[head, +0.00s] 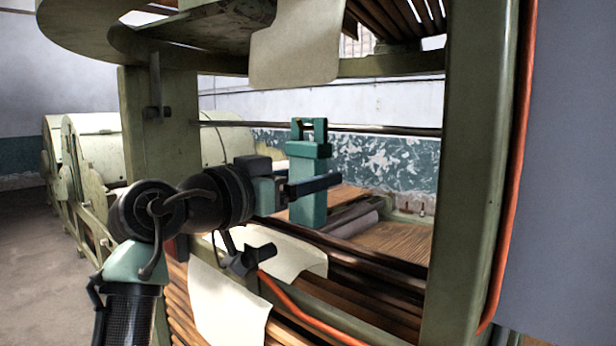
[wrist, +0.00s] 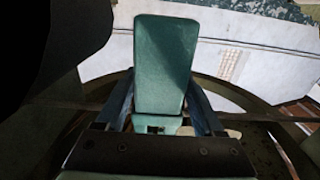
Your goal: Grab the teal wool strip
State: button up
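The teal wool strip (head: 307,197) looks like a thick upright teal block in the head view, inside the green frame and above the slatted bed. In the wrist view the teal strip (wrist: 163,62) stands between the two dark blue fingers. My gripper (head: 316,185) reaches in from the left with its fingers level, and one finger crosses in front of the strip. In the wrist view my gripper (wrist: 161,90) has a finger along each side edge of the strip, and both appear to touch it. The far finger is mostly hidden in the head view.
A green upright (head: 472,170) with an orange hose (head: 506,200) stands at the right, another post (head: 165,150) at the left. A thin metal rail (head: 400,131) runs behind the strip. Pale cloths (head: 228,303) lie over the wooden slats. A grey roller (head: 350,218) is close by.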

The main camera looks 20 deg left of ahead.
jog(key=c, duration=0.7)
jog(key=shift+r, duration=0.1)
